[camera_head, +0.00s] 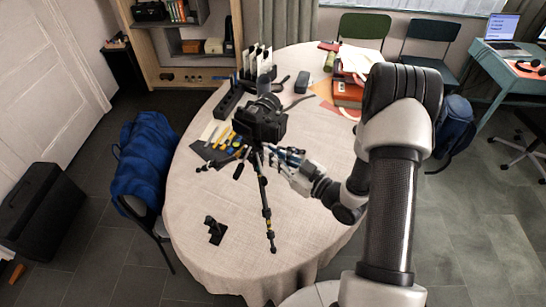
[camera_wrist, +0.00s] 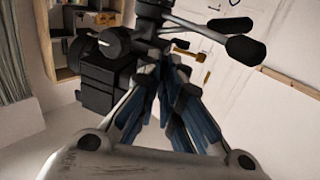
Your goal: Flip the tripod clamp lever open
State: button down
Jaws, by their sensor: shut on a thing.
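The black tripod (camera_head: 263,195) stands on the round table with a camera (camera_head: 262,120) on top. My gripper (camera_head: 272,152) reaches in from the right, just below the tripod head. In the wrist view my gripper's blue-sided fingers (camera_wrist: 172,68) close at the upper part of the tripod. The fingertips cover what they hold, so I cannot tell whether it is the clamp lever. In the wrist view the camera (camera_wrist: 104,85) is at left. Black handles (camera_wrist: 235,35) and a small brass-coloured piece (camera_wrist: 188,54) show at upper right.
The round table (camera_head: 200,235) has a small black stand (camera_head: 214,230) at front left and yellow tools (camera_head: 235,145) behind the tripod. A chair with a blue jacket (camera_head: 146,160) is at left.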

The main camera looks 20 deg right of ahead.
jog(key=c, duration=2)
grip_release()
jog(key=shift+c, duration=0.2)
jog(key=shift+a, duration=0.1)
